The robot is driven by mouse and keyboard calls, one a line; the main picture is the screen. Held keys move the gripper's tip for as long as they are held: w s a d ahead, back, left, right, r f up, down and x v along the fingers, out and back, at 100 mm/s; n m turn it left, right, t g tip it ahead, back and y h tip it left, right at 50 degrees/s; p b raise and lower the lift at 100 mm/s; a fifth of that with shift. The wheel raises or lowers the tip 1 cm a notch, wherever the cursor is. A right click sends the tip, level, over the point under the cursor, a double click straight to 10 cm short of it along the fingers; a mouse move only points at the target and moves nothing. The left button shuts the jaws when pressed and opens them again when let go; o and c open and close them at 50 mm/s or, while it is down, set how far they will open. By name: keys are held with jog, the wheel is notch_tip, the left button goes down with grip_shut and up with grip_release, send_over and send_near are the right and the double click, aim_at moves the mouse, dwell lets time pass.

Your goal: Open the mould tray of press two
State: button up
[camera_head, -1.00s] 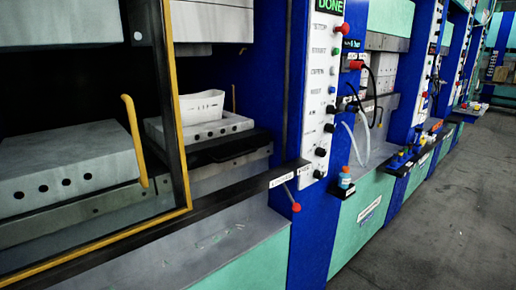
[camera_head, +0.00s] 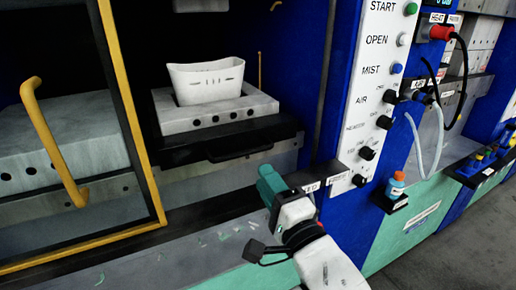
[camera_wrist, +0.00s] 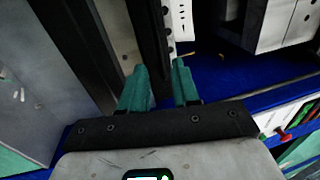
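The mould tray (camera_head: 180,122) is a pale grey block with a row of round holes in its front. It sits inside the press opening, on a dark shelf with a black handle bar (camera_head: 240,150) along its front. A white curved-rim piece (camera_head: 205,82) stands upright on it. My gripper (camera_head: 268,185) is in front of and below the tray, to its right, apart from the handle. In the wrist view its two teal fingers (camera_wrist: 160,88) are spread with a gap between them. A dark bar shows beyond that gap; I cannot tell how near it is.
A yellow-edged guard with a yellow handle (camera_head: 45,140) covers the left of the opening. A white control panel (camera_head: 385,90) with buttons and knobs is on the blue column at right. Light scraps lie on the front ledge.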

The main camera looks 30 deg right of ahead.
aim_at(248, 151)
jog(key=w, duration=0.3)
jog(key=w+r+p, duration=0.1)
jog(key=w, duration=0.5)
jog(key=shift+r, duration=0.35)
grip_shut()
